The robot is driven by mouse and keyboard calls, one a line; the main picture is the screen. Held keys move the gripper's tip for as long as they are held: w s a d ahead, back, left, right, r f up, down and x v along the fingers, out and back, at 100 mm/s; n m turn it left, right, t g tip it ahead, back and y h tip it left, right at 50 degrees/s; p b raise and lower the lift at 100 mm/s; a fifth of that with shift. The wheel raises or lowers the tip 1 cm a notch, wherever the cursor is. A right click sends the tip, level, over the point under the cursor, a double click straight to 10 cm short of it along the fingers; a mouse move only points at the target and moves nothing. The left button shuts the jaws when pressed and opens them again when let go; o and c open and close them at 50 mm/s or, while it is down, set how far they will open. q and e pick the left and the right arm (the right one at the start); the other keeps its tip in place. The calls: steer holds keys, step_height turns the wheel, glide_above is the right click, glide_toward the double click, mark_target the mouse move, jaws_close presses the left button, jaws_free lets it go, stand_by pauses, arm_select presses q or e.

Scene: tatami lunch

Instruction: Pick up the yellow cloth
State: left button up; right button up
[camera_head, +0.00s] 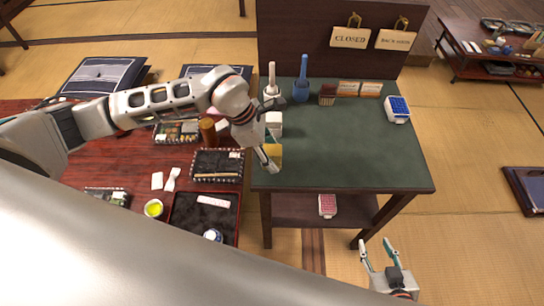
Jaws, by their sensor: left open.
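The yellow cloth (274,152) lies on the green-topped table (345,150), near its left edge. My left gripper (268,160) comes in from the left and is open at the cloth, with its fingers over part of it. The fingers hide some of the cloth, and I cannot tell whether they touch it. My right gripper (377,252) is low at the right, in front of the table and away from the cloth. Its two fingers stand apart, and nothing shows between them.
A white box (273,122) stands just behind the cloth. The red-brown table (90,150) at left holds bento trays. The green table's middle is clear.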

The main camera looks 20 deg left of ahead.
mark_target(272, 149)
arm_select(q)
steer(key=shift+f, duration=0.1)
steer(key=c, duration=1.2)
step_height(272, 149, up, 20)
steer(key=shift+r+b, duration=0.1)
steer(key=shift+b, duration=0.4)
steer(key=o, duration=0.5)
steer(key=c, duration=0.4)
